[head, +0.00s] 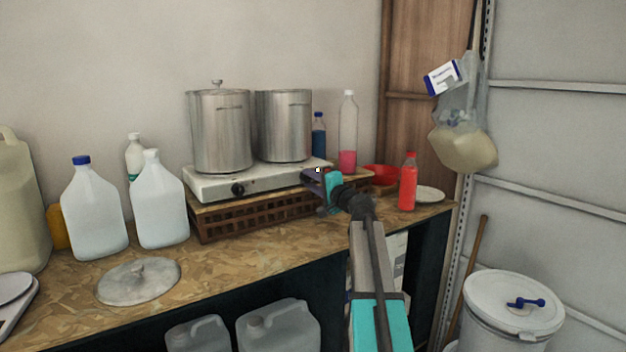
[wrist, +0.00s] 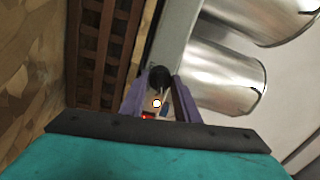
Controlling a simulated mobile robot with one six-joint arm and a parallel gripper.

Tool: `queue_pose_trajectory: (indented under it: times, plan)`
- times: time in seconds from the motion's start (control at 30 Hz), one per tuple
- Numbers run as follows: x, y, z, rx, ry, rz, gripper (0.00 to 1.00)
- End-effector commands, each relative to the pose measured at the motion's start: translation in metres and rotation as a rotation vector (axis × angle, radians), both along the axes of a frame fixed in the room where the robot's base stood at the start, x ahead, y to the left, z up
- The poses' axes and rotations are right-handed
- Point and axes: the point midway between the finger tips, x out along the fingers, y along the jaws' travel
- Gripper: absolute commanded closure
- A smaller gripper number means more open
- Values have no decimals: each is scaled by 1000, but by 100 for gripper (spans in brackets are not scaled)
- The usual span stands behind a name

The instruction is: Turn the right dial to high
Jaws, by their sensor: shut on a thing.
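A white two-burner hot plate (head: 212,190) carries two steel pots, and its left dial (head: 238,189) is black and in plain sight. My gripper (head: 313,179) is at the right end of the hot plate's front face and hides the right dial in the head view. In the wrist view the right dial (wrist: 159,77) shows as a dark round knob between the two purple fingers of my gripper (wrist: 157,98). The fingers are shut on it. I cannot read the dial's setting or its marks.
The hot plate stands on a brown slatted crate (head: 250,212) on the wooden bench. A red bottle (head: 408,183), a red bowl (head: 381,178) and a clear bottle with pink liquid (head: 348,135) stand close to my arm. A round metal lid (head: 138,282) lies at the front left.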

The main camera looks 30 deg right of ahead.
Motion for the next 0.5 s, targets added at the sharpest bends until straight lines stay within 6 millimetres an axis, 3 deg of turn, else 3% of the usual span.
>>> queue_pose_trajectory:
  times: [0.47, 0.5]
  plan:
    - [0, 1, 0, 21, 1, 1, 94]
    - [0, 1, 0, 21, 1, 1, 68]
